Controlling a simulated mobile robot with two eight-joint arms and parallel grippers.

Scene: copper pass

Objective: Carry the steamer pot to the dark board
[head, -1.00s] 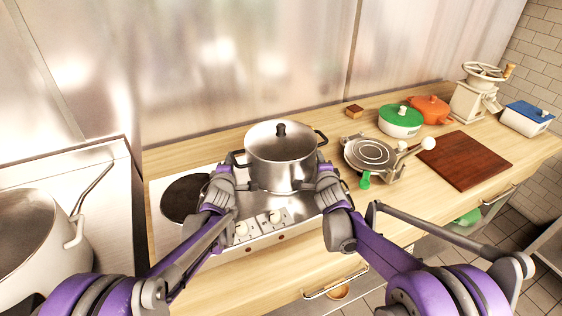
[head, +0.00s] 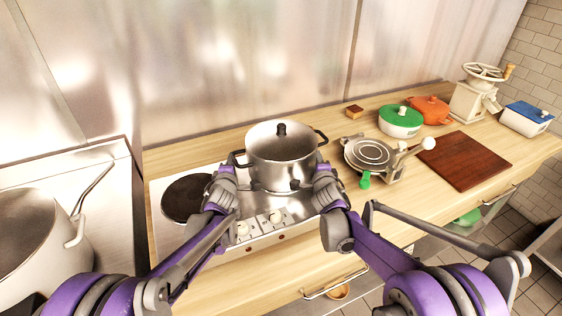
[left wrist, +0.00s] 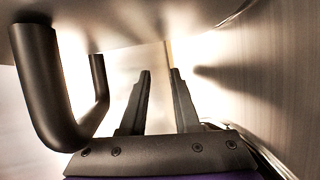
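The steamer pot (head: 281,155) is a steel pot with a dark lid knob and dark side handles. It stands on the right part of the two-plate stove (head: 174,235). My left gripper (head: 228,171) is at the pot's left front. In the left wrist view its fingers (left wrist: 160,75) are apart with nothing between them, and a dark pot handle (left wrist: 42,90) is beside them on the left. My right gripper (head: 322,173) is at the pot's right front; its fingers are too hidden to tell their state. The dark board (head: 465,160) lies flat and bare on the right counter.
A round hinged iron (head: 370,153) with a green-tipped handle lies between pot and board. A green-lidded pot (head: 400,121), an orange pot (head: 431,109), a grinder (head: 477,98) and a blue-lidded box (head: 526,118) stand behind the board. A large pot (head: 40,240) is at left.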

